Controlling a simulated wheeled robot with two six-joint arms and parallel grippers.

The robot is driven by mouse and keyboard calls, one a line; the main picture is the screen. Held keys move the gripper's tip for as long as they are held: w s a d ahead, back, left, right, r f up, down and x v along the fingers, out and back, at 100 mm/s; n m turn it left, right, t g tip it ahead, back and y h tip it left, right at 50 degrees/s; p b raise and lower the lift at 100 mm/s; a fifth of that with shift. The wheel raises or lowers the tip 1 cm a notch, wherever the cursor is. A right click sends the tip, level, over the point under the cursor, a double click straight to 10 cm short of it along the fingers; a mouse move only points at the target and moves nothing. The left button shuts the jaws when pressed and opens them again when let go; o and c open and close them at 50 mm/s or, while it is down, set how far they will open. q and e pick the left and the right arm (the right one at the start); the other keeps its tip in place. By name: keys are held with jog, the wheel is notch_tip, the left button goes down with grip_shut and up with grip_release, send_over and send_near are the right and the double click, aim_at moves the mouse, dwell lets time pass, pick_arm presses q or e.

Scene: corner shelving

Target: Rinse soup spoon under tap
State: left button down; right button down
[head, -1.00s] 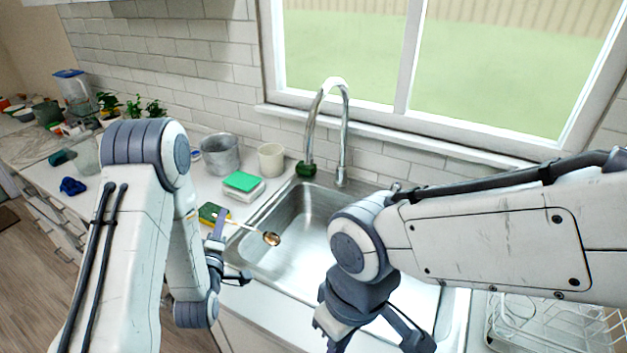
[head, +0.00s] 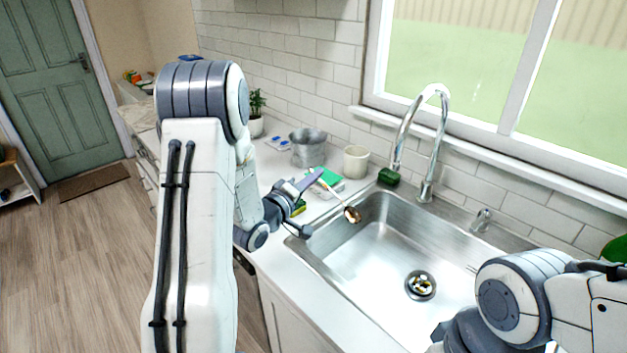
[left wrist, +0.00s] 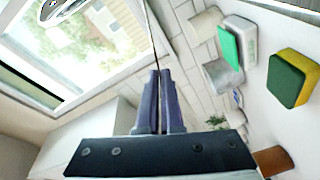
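The soup spoon has a coppery bowl (head: 352,214) and a thin handle. My left gripper (head: 316,177) is shut on the handle, near the sink's back left corner. The bowl appears over the sink's left edge, apart from the tap. The chrome tap (head: 441,130) arches behind the sink (head: 365,265); I see no water running. My right arm is at the lower right, with its fingers out of frame.
A green-topped sponge (left wrist: 230,45) and a green-yellow sponge (left wrist: 292,78) lie left of the sink. A metal pot (head: 307,148), a white cup (head: 356,162) and a plant (head: 256,113) stand behind. A dark green object (head: 388,177) is beside the tap. The sink basin is mostly clear around its drain (head: 420,285).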

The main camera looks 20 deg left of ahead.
pick_arm(q)
jog(key=w+d+f+b, duration=0.1)
jog(key=w+d+f, duration=0.1)
jog(key=w+d, duration=0.4)
jog(key=shift+w+d+f+b, duration=0.25)
jog(key=shift+w+d+b, duration=0.15)
jog(key=shift+w, duration=2.1)
